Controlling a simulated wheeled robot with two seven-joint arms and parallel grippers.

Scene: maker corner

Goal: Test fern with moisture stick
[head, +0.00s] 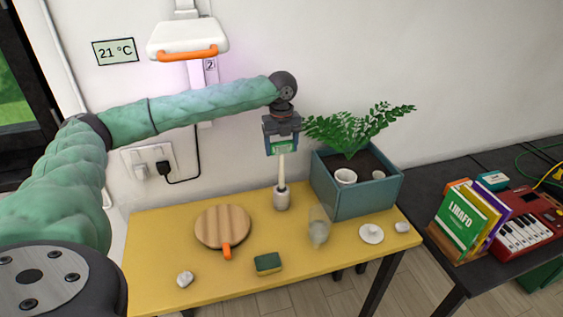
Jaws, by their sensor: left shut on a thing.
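The fern (352,132) grows from dark soil in a teal planter box (363,199) at the table's back right. A white cup-like pot (346,176) and a smaller white one (377,174) are also at the planter. My left gripper (282,148) points down, left of the planter, and is shut on the green head of the moisture stick (282,168). The stick's pale shaft hangs upright, its lower end at a small grey holder (282,201) on the table. The tip is hidden, seemingly inside the holder. My right gripper is out of view.
The yellow table (160,233) also bears a round wooden board (222,226) with an orange handle, a sponge (268,263), a clear glass (319,228), a white saucer (371,234) and small pale lumps (184,279). Books (462,222) and a red keyboard (520,214) stand on the dark table.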

